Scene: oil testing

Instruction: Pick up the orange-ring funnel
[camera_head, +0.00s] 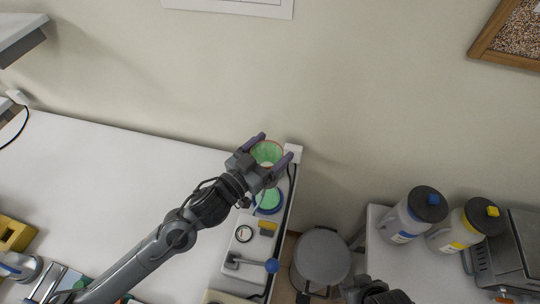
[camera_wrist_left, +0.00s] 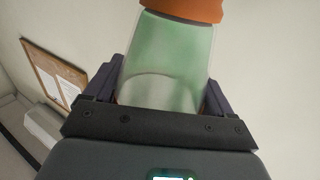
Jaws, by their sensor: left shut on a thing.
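The orange-ring funnel (camera_head: 267,153) is a green, translucent cone with an orange rim, seen near the table's right end in the head view. My left gripper (camera_head: 273,149) is shut on it, with one purple finger on each side. In the left wrist view, the green wall of the funnel (camera_wrist_left: 168,60) fills the space between the fingers, with its orange ring at the top edge. The funnel's lower end is hidden in both views. My right gripper's fingers do not show.
A green, blue-rimmed piece (camera_head: 270,200) stands just below the gripper in the picture. A white device (camera_head: 246,262) with a blue knob sits nearer. Bottles with black lids (camera_head: 410,217) stand on a right-hand table. The left table's middle (camera_head: 110,190) is clear.

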